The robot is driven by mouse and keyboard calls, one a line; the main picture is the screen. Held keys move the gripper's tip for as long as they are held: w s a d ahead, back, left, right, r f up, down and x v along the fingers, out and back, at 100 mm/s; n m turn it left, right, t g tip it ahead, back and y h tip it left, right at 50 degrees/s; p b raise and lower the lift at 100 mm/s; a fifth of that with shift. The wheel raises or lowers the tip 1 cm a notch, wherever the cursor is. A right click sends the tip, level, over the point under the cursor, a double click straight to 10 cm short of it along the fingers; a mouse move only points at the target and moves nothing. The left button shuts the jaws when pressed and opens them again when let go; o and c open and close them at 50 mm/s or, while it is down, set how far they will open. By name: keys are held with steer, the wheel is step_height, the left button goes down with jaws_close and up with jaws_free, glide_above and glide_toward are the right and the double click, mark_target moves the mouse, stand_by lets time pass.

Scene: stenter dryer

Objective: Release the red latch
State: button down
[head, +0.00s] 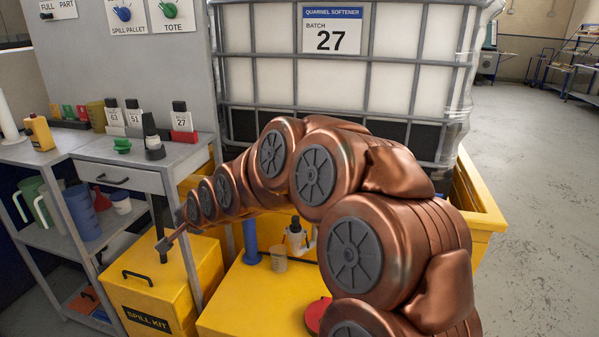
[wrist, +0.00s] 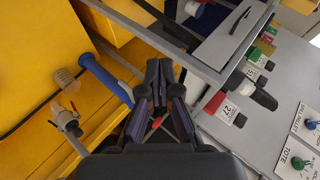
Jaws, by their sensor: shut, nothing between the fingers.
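The tote's outlet valve (head: 297,236) shows below the white tote, behind my arm. In the wrist view the valve (wrist: 66,121) is at the left, with small red parts (wrist: 72,106) on it. One of these may be the red latch; they are too small to tell. My gripper (head: 165,243) is in front of the bench above the yellow spill kit in the head view, left of the valve and apart from it. In the wrist view my gripper (wrist: 160,66) is shut and empty. A small red patch (wrist: 157,123) shows between the finger bases.
The blue post (head: 250,241) and a clear beaker (head: 279,259) stand beside the valve on the yellow spill pallet (head: 245,300). The spill kit box (head: 165,285) stands left. The grey bench (head: 120,155) carries batch-labelled bottles. Open floor lies at the right.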

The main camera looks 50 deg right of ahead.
steer(key=w+d+f+m+t+h+b, duration=0.25)
steer(key=w+d+m+b, duration=0.2)
steer(key=d, duration=0.55)
steer(key=w+d+f+m+t+h+b, duration=0.2)
steer(key=w+d+m+t+h+b, duration=0.15)
steer(key=d+m+b, duration=0.45)
steer(key=s+d+f+m+h+b, duration=0.2)
steer(key=s+d+m+h, duration=0.3)
steer(key=d, duration=0.6)
steer(key=s+d+f+m+h+b, duration=0.2)
steer(key=s+d+m+h+b, duration=0.3)
steer(key=d, duration=0.7)
steer(key=shift+d+f+m+t+h+b, duration=0.35)
steer(key=shift+m+h, duration=0.25)
steer(key=shift+m, duration=0.45)
